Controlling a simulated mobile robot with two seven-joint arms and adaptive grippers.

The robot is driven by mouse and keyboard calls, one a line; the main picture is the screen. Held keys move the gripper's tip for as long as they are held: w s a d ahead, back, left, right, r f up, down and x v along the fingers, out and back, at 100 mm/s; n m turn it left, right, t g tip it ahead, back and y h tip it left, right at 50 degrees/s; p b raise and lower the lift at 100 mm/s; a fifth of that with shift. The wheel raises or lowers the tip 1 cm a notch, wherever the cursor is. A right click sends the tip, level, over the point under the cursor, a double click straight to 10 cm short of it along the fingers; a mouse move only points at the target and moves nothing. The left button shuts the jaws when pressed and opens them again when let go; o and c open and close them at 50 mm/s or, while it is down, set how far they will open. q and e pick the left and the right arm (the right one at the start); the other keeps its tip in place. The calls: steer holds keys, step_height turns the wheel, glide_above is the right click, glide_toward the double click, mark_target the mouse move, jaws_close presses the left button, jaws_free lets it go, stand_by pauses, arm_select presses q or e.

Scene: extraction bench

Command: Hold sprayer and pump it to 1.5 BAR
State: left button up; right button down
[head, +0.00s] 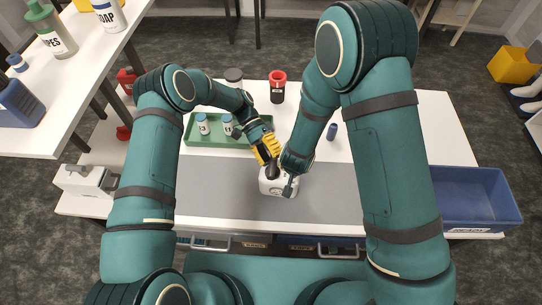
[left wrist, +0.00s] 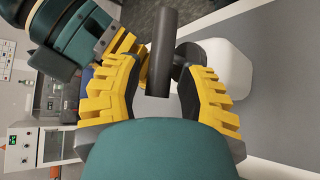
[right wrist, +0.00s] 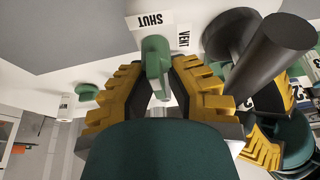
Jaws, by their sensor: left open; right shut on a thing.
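The sprayer (head: 272,188) is a white body on the grey mat, partly hidden by my arms. Its dark pump handle (left wrist: 161,50) is a thick bar on a dark collar. My left gripper (head: 266,152) has yellow fingers, open, one on each side of the handle bar. My right gripper (right wrist: 158,75) is shut on a green lever (right wrist: 155,55) beside the printed words SHUT and VENT. The dark handle (right wrist: 270,60) also shows in the right wrist view, close to my left fingers. I cannot read any pressure.
A green tray (head: 200,142) with small bottles lies behind to the left. A red and black cup (head: 278,82) and a dark jar (head: 234,78) stand at the back. A blue bin (head: 480,200) is at the right and a white device (head: 85,182) at the left. The mat's right part is clear.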

arm_select(q)
steer(key=shift+s, duration=0.1)
jaws_close()
steer(key=shift+r, duration=2.7)
jaws_free()
steer(key=v, duration=1.2)
steer(key=shift+f, duration=0.1)
steer(key=shift+c, duration=0.3)
